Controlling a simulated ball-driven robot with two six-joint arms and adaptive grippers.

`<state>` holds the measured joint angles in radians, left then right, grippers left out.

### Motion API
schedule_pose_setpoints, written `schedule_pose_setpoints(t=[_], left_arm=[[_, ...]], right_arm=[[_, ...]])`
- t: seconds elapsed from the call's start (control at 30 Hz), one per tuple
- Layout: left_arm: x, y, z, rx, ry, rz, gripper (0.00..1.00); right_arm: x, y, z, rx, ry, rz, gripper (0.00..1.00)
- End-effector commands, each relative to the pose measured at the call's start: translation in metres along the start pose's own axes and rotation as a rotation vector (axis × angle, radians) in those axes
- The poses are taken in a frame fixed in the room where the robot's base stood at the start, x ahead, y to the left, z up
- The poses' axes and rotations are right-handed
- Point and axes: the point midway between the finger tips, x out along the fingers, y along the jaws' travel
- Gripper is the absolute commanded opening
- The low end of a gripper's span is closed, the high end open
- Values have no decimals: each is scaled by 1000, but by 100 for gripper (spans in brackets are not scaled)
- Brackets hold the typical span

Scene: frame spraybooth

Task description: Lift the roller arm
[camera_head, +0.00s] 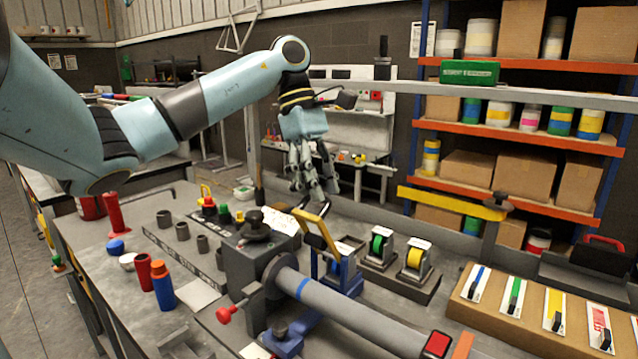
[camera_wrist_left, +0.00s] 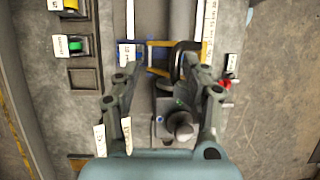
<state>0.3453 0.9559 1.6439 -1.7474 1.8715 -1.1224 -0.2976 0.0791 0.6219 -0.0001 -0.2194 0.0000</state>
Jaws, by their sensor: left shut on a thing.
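The roller arm (camera_head: 318,232) is a yellow frame on a blue stand (camera_head: 342,277), beside a long grey tube with blue bands (camera_head: 345,310). It is tilted, its upper end towards my left gripper (camera_head: 315,203). The left gripper comes down from above and is shut on the arm's upper end. In the left wrist view, the yellow frame (camera_wrist_left: 158,58) lies beyond the fingertips, with a dark rounded part beside it. The exact contact is partly hidden by the fingers. My right gripper is not in view.
Red and blue bottles (camera_head: 162,285) stand front left. A box with coloured cards (camera_head: 535,310) is at right.

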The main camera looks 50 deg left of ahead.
Motion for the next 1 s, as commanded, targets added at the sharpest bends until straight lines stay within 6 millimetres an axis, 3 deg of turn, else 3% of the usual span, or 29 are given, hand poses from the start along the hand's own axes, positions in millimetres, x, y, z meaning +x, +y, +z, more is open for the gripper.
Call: schedule_pose_setpoints(t=[0.53, 1.0], left_arm=[[-1, 0, -1, -2, 0, 1, 34], [-70, -2, 1, 1, 0, 2, 34]], right_arm=[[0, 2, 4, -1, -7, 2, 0], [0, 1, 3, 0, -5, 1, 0]])
